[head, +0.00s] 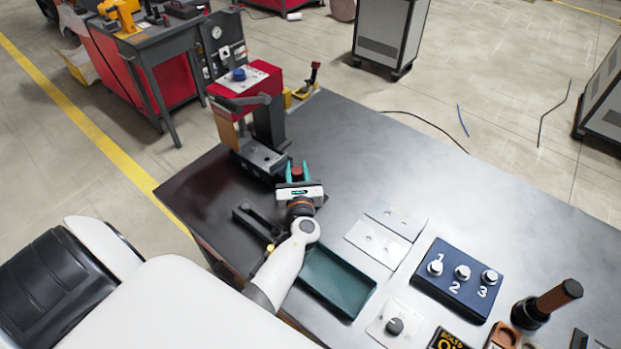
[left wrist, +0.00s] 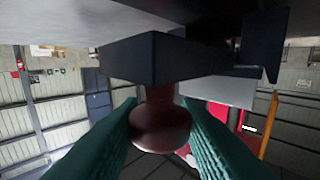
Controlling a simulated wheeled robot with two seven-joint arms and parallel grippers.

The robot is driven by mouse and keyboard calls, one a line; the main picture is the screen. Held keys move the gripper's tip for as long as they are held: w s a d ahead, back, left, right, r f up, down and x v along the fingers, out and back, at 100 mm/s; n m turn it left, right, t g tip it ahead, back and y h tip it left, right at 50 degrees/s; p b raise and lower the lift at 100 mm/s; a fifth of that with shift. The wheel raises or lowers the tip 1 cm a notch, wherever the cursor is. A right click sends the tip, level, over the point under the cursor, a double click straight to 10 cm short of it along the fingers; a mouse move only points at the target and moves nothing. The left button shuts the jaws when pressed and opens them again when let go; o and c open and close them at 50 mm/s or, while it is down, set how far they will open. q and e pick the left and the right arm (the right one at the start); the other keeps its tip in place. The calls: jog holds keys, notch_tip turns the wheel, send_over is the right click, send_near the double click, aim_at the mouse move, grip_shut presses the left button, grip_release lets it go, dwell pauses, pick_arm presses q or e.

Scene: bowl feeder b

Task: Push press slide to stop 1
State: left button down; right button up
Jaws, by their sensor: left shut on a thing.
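The red and black press (head: 250,85) stands at the back left corner of the table. My left gripper (head: 298,170) is at the front right of its base, with teal fingers around a dark red knob (head: 298,173). In the left wrist view the knob (left wrist: 161,122) sits between the two teal fingers (left wrist: 160,130), which are shut on it. The knob joins a dark block (left wrist: 155,58), which looks like the end of the press slide. The stop marks on the press cannot be made out. My right gripper is out of view.
A green tray (head: 338,283) lies in front of the press, beside my left arm. A black fixture (head: 255,222) lies left of the arm. A navy board (head: 458,280) numbered 1 to 3 holds bolts at the right. The table's back right is clear.

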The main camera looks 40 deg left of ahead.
pick_arm(q)
jog(key=a, duration=0.3)
jog(key=shift+w+a, duration=0.1)
jog(key=shift+a, duration=0.25)
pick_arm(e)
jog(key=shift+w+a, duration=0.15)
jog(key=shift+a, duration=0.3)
pick_arm(q)
jog(key=c, duration=1.1)
grip_release()
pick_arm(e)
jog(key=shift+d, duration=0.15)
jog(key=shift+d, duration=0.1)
